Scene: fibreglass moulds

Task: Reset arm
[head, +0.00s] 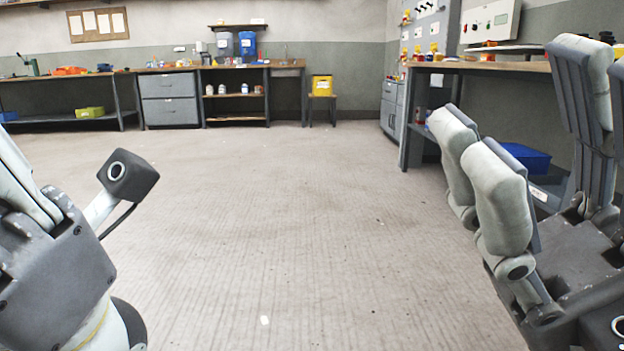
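My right gripper (532,118) is large at the right edge of the head view. Its pale padded fingers point up and stand well apart, with nothing between them. My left gripper (22,190) is only partly in view at the lower left. One pale finger and the dark grey palm show; the rest is cut off by the picture's edge, so its opening cannot be judged. No object is seen in it.
A workbench (470,66) with bottles and a blue bin (527,157) stands at the right, behind my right gripper. Benches with drawers (168,100), a shelf unit and a yellow box (322,85) line the far wall. The floor (270,210) between is clear.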

